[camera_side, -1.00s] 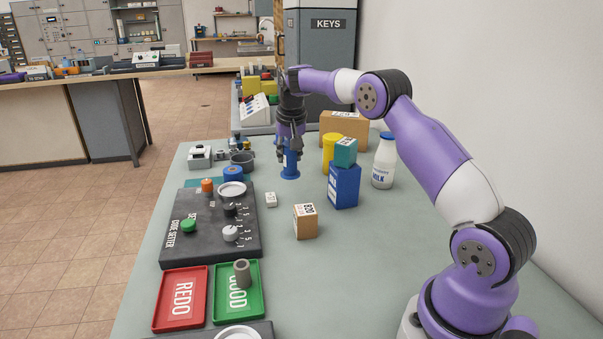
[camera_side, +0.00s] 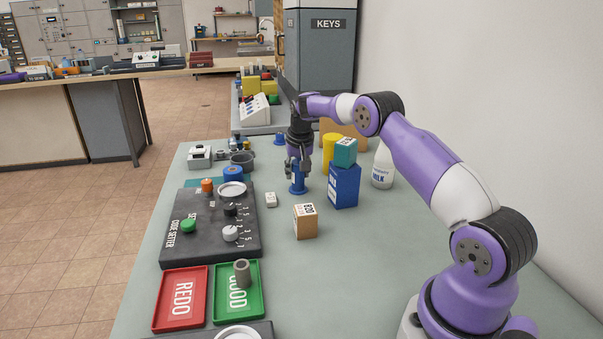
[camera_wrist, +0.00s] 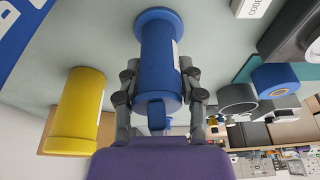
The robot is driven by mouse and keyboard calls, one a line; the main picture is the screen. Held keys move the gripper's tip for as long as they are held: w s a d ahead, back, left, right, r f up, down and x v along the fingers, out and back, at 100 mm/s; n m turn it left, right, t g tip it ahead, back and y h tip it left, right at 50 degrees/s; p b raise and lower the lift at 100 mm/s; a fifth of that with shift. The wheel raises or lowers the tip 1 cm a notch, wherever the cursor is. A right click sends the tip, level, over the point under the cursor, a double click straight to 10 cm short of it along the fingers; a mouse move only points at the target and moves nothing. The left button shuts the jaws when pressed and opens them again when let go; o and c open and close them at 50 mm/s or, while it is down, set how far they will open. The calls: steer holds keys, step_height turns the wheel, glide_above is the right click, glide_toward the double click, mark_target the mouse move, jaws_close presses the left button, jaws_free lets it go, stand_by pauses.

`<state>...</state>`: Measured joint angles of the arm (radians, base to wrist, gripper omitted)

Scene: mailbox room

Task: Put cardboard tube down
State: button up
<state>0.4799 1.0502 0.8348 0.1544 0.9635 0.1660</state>
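My gripper (camera_side: 297,165) points down over the far part of the table. It is shut on a blue flanged cylinder (camera_side: 297,183) with a white label. The wrist view shows this blue cylinder (camera_wrist: 160,62) between both fingers (camera_wrist: 158,104), its wide flange away from the palm. It is upright; I cannot tell whether the flange touches the table. A grey-brown hollow tube (camera_side: 242,272), the thing most like a cardboard tube, stands in the green GOOD tray (camera_side: 252,300), far from my gripper.
A blue box (camera_side: 343,187) with a teal cube (camera_side: 345,151) on it, a yellow cylinder (camera_side: 328,152) and a milk bottle (camera_side: 382,168) stand to the right. The dark code setter (camera_side: 195,243) lies left. A brown box (camera_side: 305,222) stands nearer. Bare table surrounds it.

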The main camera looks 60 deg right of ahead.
steer(key=shift+o, duration=0.5)
steer(key=shift+r, duration=0.1)
steer(key=shift+r, duration=0.4)
steer(key=v, duration=1.1)
steer(key=s+a+r+n+t, duration=0.1)
steer(key=s+a+r+n, duration=0.1)
steer(key=s+a+r, duration=0.3)
steer(key=s+a+r+n+t, duration=0.1)
steer(key=s+a+r+n, duration=0.1)
steer(key=a, duration=0.5)
steer(key=s+a+f+n+y, duration=0.1)
steer(key=s+a+f+n, duration=0.1)
steer(key=s+a, duration=0.3)
steer(key=s+a+f+n+t+y, duration=0.1)
steer(key=s+a+f+n, duration=0.1)
steer(key=s+a, duration=0.4)
steer(key=s+n, duration=0.1)
steer(key=s, duration=0.2)
steer(key=shift+s+a+f, duration=0.25)
steer(key=shift+s, duration=0.05)
